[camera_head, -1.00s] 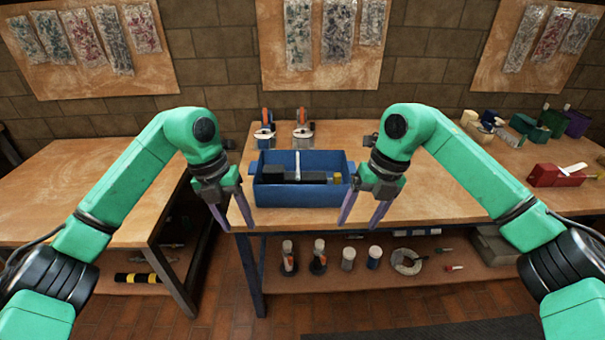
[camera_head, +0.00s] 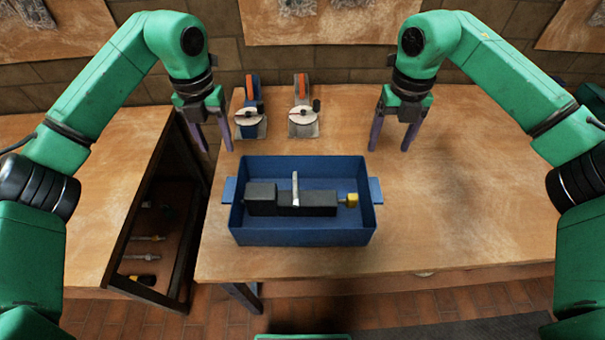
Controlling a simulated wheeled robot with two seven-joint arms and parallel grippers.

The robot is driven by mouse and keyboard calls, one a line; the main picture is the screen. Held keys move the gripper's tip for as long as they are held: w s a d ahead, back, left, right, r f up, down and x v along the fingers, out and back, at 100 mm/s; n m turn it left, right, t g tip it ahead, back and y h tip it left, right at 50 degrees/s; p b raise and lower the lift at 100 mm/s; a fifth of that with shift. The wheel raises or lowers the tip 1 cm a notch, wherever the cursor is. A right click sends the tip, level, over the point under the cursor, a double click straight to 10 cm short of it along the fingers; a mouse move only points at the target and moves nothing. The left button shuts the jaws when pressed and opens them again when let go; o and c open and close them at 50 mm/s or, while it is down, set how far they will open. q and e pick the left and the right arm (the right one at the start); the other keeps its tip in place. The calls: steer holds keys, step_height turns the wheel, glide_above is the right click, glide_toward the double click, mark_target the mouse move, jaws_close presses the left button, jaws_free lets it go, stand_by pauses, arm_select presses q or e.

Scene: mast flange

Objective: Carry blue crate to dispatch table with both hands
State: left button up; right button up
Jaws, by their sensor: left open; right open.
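The blue crate (camera_head: 302,238) sits on a wooden table (camera_head: 470,220) near its front edge. It has a tab handle on its left side (camera_head: 229,190) and one on its right side (camera_head: 375,190). Inside it lie a black tool-like part (camera_head: 262,198) with a yellow end (camera_head: 351,200) and a pale upright strip. My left gripper (camera_head: 215,148) is open and empty, beyond and left of the crate in the picture. My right gripper (camera_head: 390,147) is open and empty, beyond and right of the crate. Neither gripper touches the crate.
Two tape-dispenser-like items (camera_head: 249,115) and (camera_head: 303,115) stand behind the crate, between my grippers. Another wooden table (camera_head: 80,210) stands at the left, with a dark shelf opening beside it. The tabletop right of the crate is clear. A brick wall is behind.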

arm_select(q)
glide_above(230, 189)
step_height(230, 189, down, 5)
arm_select(e)
glide_above(375, 189)
step_height(375, 189, down, 5)
arm_select(q)
step_height(375, 189, down, 9)
steer(key=shift+r, duration=0.15)
arm_select(e)
step_height(375, 189, down, 9)
steer(key=shift+r, duration=0.15)
arm_select(q)
jaws_close()
arm_select(e)
steer(key=c, duration=1)
jaws_close()
